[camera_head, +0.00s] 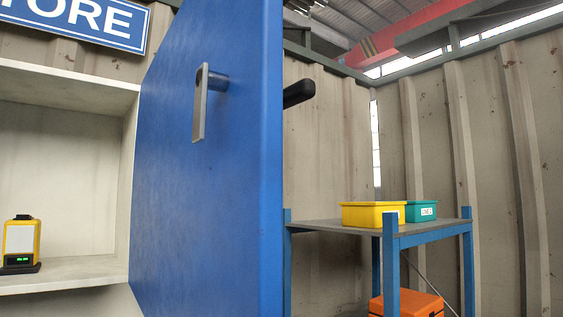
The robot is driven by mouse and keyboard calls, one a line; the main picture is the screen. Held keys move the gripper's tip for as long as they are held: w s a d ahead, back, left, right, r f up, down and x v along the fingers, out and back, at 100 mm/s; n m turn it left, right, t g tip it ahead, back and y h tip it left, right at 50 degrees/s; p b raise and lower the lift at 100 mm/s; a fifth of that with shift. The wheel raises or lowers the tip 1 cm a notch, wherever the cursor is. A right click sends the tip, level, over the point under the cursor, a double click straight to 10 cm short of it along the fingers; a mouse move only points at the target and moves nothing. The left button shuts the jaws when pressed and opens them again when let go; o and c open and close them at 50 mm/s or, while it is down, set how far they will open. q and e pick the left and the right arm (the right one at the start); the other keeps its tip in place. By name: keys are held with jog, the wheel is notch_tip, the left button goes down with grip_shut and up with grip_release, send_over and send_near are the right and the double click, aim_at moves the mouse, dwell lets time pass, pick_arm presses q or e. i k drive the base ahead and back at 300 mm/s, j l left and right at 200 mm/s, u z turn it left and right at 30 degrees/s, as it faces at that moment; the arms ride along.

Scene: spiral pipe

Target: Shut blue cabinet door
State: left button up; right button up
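The blue cabinet door (215,190) stands open in the middle of the head view, swung out from the right side of the white cabinet (70,85). A flat grey handle (201,103) with a round blue-grey mount sits on the door's visible face, near its top. A dark rounded piece (299,93) sticks out past the door's free edge on the right; I cannot tell exactly what it is. The cabinet's shelves show on the left. Neither of my grippers is in view.
A yellow device (21,242) with a green display stands on the lower cabinet shelf. Right of the door is a blue-framed rack (391,265) with a yellow bin (372,215), a teal bin (421,211) and an orange box (408,303) below. Corrugated walls stand behind.

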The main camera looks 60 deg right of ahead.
aim_at(206, 230)
jog(key=k+l+z, duration=0.1)
jog(key=l, duration=0.5)
jog(key=k+l+z, duration=0.1)
jog(key=l, duration=0.55)
